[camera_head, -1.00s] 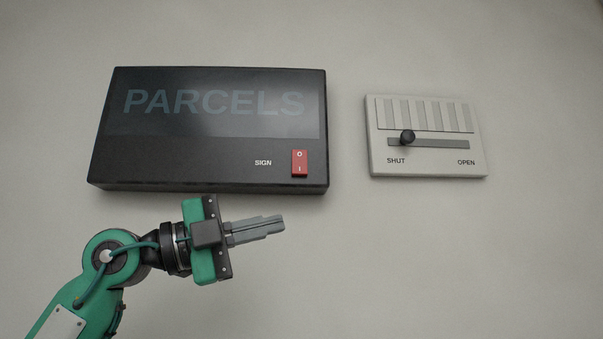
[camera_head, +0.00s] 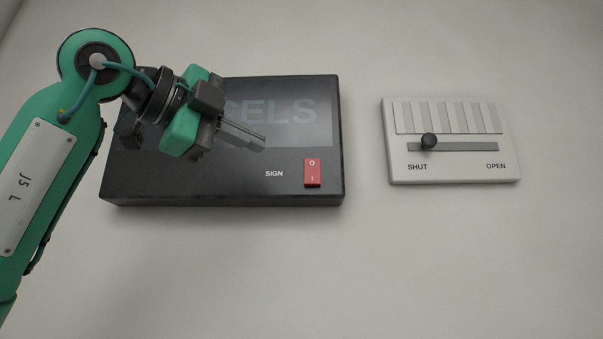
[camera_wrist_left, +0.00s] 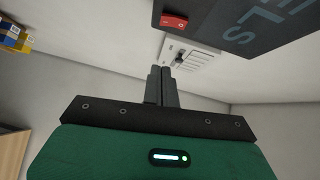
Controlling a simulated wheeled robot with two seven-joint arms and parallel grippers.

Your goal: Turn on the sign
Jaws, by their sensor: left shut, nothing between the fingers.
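The black sign box (camera_head: 220,185) is on the pale wall, its PARCELS lettering grey and unlit and partly covered by my left arm. Its red rocker switch (camera_head: 312,173), marked O at the top and I at the bottom, is at the lower right beside the word SIGN. My left gripper (camera_head: 264,145) is shut and empty, in front of the box, up and left of the switch. In the left wrist view the closed fingers (camera_wrist_left: 161,72) point up the picture, and the red switch (camera_wrist_left: 174,22) shows above them, apart from them. My right gripper is not in view.
A white vent panel (camera_head: 450,170) with a slider marked SHUT and OPEN is right of the sign. Its black knob (camera_head: 429,141) is near SHUT. The wall below both is bare. Blurred colourful items (camera_wrist_left: 14,38) show at the left wrist view's edge.

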